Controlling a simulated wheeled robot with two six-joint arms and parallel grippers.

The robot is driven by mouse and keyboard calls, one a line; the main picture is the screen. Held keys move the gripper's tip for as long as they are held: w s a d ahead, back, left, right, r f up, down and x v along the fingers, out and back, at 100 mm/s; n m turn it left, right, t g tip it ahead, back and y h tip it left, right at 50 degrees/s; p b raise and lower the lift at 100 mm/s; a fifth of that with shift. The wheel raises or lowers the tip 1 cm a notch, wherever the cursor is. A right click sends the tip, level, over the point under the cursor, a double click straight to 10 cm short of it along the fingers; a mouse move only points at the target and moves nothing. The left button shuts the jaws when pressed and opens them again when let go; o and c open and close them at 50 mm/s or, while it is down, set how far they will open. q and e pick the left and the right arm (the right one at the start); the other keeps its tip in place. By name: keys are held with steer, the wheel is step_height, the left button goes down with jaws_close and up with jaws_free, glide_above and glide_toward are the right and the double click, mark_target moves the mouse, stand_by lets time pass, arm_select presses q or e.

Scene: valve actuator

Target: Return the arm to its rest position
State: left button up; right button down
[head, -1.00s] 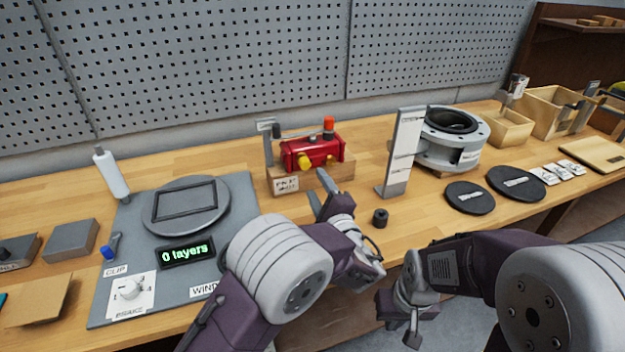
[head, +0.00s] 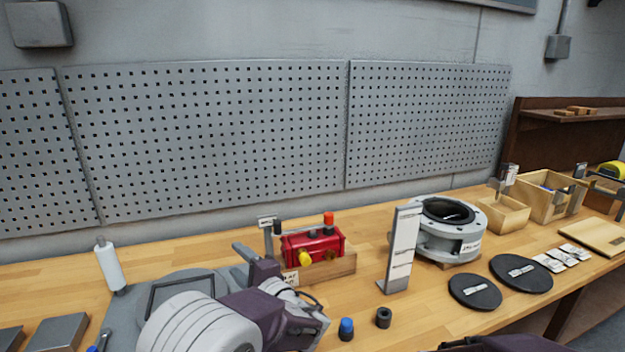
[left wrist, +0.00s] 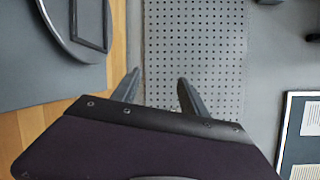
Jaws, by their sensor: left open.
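My left arm comes in at the lower left of the head view. Its gripper (head: 246,260) is raised over the bench, left of the red valve actuator (head: 312,244). In the left wrist view the two fingers (left wrist: 159,92) are spread with nothing between them, and the pegboard shows behind. The red actuator, with a yellow knob and an orange-red cap, sits on a wooden block. Only a dark piece of my right arm shows at the bottom edge; its gripper is out of view.
A grey winding plate (head: 180,285) is partly hidden by my left arm. A blue-topped part (head: 346,328) and a black ring (head: 383,317) stand on the bench near a sign stand (head: 401,250). A grey flanged housing (head: 450,240), black discs (head: 475,291) and wooden bins (head: 502,212) lie right.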

arm_select(q)
steer(key=s+a+f+n+g+p, duration=0.25)
steer(key=s+a+n+g, duration=0.25)
steer(key=s+a+g, duration=0.6)
steer(key=s+a+f+n+h, duration=0.1)
steer(key=s+f, duration=0.1)
steer(key=s, duration=0.2)
steer(key=s+a+f+n+g+h, duration=0.1)
steer(key=s+f+n, duration=0.1)
steer(key=s+f, duration=0.1)
steer(key=s+a+f+n+g+h+p, duration=0.1)
steer(key=s+f+h, duration=0.1)
steer(key=s, duration=0.3)
steer(key=shift+s+f+n, duration=0.2)
steer(key=shift+f+n, duration=0.05)
steer(key=shift+n, duration=0.05)
steer(key=s+d+f+h, duration=0.1)
steer(key=s+d, duration=0.1)
steer(key=s+d+f+n+h, duration=0.1)
steer(key=d+f+h, duration=0.1)
steer(key=shift+s+n+g, duration=0.3)
steer(key=shift+s+g, duration=0.1)
steer(key=d+f+n+t+h, duration=0.1)
steer(key=d+f+h, duration=0.2)
steer(key=d, duration=0.6)
steer(key=shift+w+f+n+t+h, duration=0.15)
steer(key=shift+w+n+t+h, duration=0.25)
steer(key=shift+h, duration=0.4)
arm_select(e)
steer(key=shift+r, duration=2.3)
